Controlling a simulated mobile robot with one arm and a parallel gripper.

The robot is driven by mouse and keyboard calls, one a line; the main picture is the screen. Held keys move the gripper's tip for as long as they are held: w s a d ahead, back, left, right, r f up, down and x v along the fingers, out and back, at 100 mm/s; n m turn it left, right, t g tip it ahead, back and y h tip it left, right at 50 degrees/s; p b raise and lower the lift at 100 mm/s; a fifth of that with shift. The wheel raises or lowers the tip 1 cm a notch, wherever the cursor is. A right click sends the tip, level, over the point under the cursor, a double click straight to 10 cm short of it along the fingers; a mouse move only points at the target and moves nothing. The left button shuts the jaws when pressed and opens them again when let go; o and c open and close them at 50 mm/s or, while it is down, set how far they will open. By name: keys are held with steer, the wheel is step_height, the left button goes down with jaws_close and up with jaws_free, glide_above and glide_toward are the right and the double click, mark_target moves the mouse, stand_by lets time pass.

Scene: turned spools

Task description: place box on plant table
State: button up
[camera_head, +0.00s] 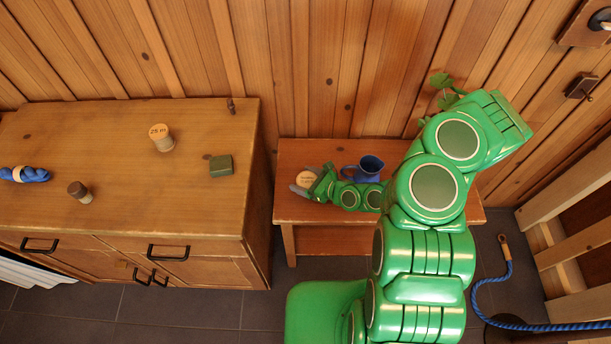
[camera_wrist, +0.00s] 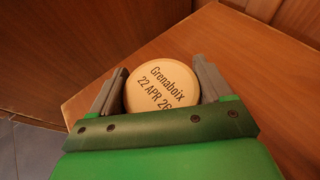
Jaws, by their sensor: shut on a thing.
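A round pale wooden box (camera_head: 306,179) with dark lettering is between the fingers of my gripper (camera_head: 311,181). In the wrist view, the box (camera_wrist: 161,86) reads "Grenaboix 22 APR 26", and the grey fingers of my gripper (camera_wrist: 160,88) close on its two sides. The box is at the left end of the low wooden table (camera_head: 300,153); I cannot tell whether it touches the top. The table also shows in the wrist view (camera_wrist: 255,75). Green plant leaves (camera_head: 443,80) show at the back right, partly hidden by my arm.
A dark blue mug (camera_head: 369,167) stands on the table, right of the box. A wooden cabinet (camera_head: 110,135) on the left bears a pale spool (camera_head: 161,139), a dark-topped spool (camera_head: 79,191), a green block (camera_head: 221,166) and blue cord (camera_head: 27,174).

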mark_target(309, 181)
stand_by(0.3)
steer(key=o, duration=1)
steer(key=shift+c, duration=0.2)
steer(key=shift+s+d+r, duration=0.25)
steer(key=shift+d, duration=0.3)
steer(key=shift+v, duration=3.15)
